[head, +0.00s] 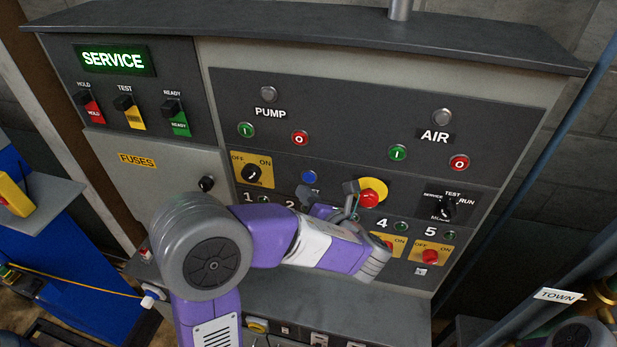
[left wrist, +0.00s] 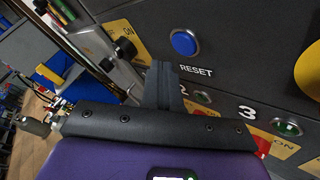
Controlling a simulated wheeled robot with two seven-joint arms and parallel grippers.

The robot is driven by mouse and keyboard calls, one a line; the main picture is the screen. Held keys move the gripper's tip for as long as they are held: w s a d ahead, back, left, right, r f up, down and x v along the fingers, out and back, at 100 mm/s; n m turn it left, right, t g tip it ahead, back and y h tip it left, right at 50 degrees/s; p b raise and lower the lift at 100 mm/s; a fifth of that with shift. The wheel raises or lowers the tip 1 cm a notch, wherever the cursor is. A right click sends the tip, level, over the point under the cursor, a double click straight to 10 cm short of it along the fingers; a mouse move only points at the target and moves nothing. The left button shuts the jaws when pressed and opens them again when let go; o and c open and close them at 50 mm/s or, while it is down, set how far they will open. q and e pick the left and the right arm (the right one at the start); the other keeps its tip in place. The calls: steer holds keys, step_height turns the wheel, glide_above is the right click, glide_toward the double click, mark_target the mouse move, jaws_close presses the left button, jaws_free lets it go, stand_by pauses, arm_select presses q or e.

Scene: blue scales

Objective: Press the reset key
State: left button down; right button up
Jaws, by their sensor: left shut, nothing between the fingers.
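The reset key is a round blue button (head: 309,177) on the dark panel, left of a red mushroom button. In the left wrist view the blue button (left wrist: 183,42) shows large and unobstructed, with RESET printed below it. My left gripper (head: 304,191) is just below the blue button in the head view, partly hidden by my own arm. In the left wrist view its fingers (left wrist: 164,72) are shut together and empty, with their tips just below and left of the button. Whether they touch the panel cannot be told. My right gripper is not in view.
The red mushroom button (head: 369,197) on its yellow plate is close to the right. Green and red pump buttons (head: 299,138) sit above. The cabinet's lower ledge (head: 370,310) is below my arm.

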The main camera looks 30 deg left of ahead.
arm_select(q)
steer(key=s, duration=0.2)
steer(key=s+d, duration=0.1)
steer(key=s, duration=0.1)
steer(key=shift+w+f, duration=0.1)
stand_by(0.8)
